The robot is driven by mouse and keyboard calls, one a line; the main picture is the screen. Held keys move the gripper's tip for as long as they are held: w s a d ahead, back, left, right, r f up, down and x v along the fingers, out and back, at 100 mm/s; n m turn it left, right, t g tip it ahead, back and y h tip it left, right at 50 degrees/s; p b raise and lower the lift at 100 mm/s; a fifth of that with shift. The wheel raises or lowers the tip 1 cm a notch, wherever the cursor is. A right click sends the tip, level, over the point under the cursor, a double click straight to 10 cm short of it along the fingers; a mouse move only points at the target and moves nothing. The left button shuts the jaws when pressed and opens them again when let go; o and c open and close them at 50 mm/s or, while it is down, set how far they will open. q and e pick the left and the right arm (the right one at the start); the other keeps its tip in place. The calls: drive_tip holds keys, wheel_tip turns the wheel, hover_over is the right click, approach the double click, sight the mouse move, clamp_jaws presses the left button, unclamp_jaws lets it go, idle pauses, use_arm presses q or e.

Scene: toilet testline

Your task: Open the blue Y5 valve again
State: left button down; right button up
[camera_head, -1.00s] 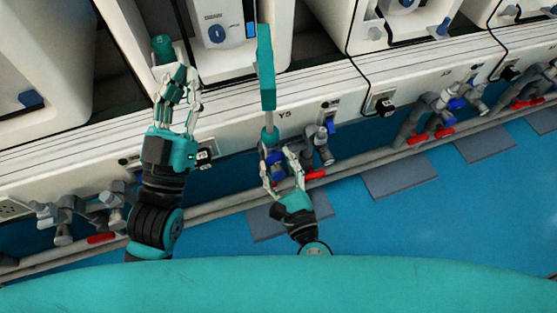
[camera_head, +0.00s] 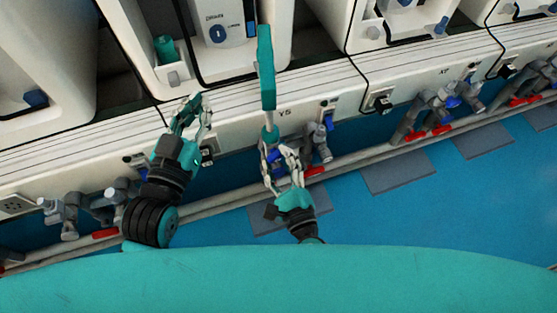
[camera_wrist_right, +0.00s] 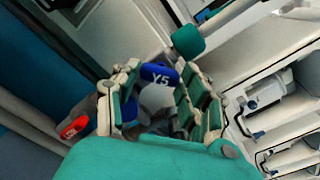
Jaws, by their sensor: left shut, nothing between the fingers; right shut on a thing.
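The blue Y5 valve handle (camera_wrist_right: 160,76) shows its label in the right wrist view, with a grey fitting (camera_wrist_right: 157,100) just below it. My right gripper (camera_wrist_right: 160,98) is shut on the valve, with its fingers on both sides. In the head view, my right gripper (camera_head: 279,152) is under the Y5 label (camera_head: 284,112) on the panel, and its fingers hide most of the valve. I cannot tell how far the handle is turned. My left gripper (camera_head: 190,105) is shut and empty in front of the panel edge, left of the Y5 place.
A teal bar (camera_head: 266,70) stands close above my right gripper. Another blue valve (camera_head: 329,122) is just right of it. Red handles (camera_head: 315,171) sit along the grey pipe (camera_head: 350,160). A teal cylinder (camera_head: 166,47) stands in the recess above my left gripper. Blue floor (camera_head: 430,210) is clear.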

drive_tip(key=o, duration=1.2)
drive_tip(key=shift+c, duration=0.2)
drive_tip(key=shift+s, duration=0.1)
drive_tip(key=v, duration=1.2)
drive_tip(key=shift+c, duration=0.2)
